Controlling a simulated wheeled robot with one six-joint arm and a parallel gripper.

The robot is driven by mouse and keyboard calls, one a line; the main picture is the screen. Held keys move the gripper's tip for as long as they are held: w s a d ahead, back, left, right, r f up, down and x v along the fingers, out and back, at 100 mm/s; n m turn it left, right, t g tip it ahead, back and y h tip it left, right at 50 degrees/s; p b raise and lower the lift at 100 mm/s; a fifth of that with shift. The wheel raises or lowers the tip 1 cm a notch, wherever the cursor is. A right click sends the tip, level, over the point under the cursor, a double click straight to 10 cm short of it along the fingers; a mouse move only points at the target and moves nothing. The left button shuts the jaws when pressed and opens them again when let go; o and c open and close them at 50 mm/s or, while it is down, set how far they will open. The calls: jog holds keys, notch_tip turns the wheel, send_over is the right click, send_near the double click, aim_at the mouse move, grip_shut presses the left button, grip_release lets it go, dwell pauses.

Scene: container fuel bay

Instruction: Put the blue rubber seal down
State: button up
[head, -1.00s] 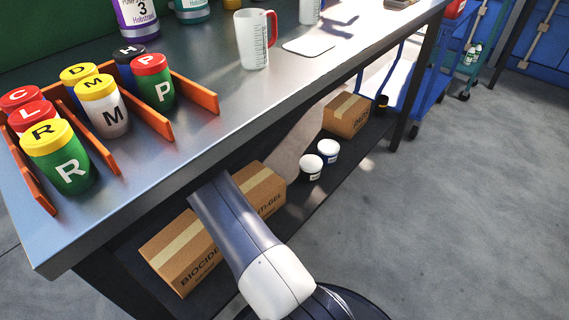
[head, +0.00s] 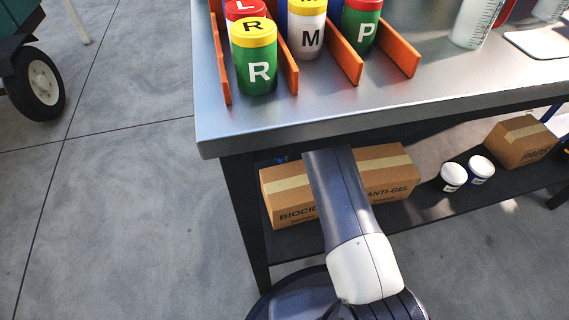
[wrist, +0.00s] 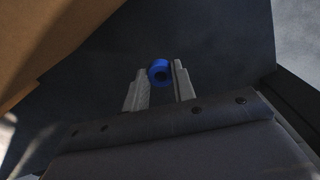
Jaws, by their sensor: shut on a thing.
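The blue rubber seal (wrist: 159,72) is a small blue ring with a dark hole, seen in the wrist view at the tips of my gripper (wrist: 160,78). My gripper is shut on it, with one grey finger on each side. Behind the seal is a dark, flat surface that looks like the lower shelf; how far below the seal it lies I cannot tell. In the head view my arm reaches under the bench top, and the gripper and seal are hidden there.
Cardboard boxes (head: 388,170) stand on the lower shelf (head: 425,218), one close at the upper left in the wrist view (wrist: 45,40). Two white-lidded tubs (head: 467,173) stand further right. The steel bench top (head: 400,95) overhangs the arm and carries lettered jars between orange dividers (head: 345,55).

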aim_at(281, 157)
jog(key=shift+f+b, duration=0.65)
jog(key=shift+f, duration=1.55)
jog(key=shift+f, duration=0.1)
jog(key=o, duration=1)
notch_tip(281, 157, up, 8)
jog(key=p, duration=0.2)
jog(key=shift+f+p, duration=0.15)
jog(key=shift+p, duration=0.25)
jog(key=shift+o, duration=0.2)
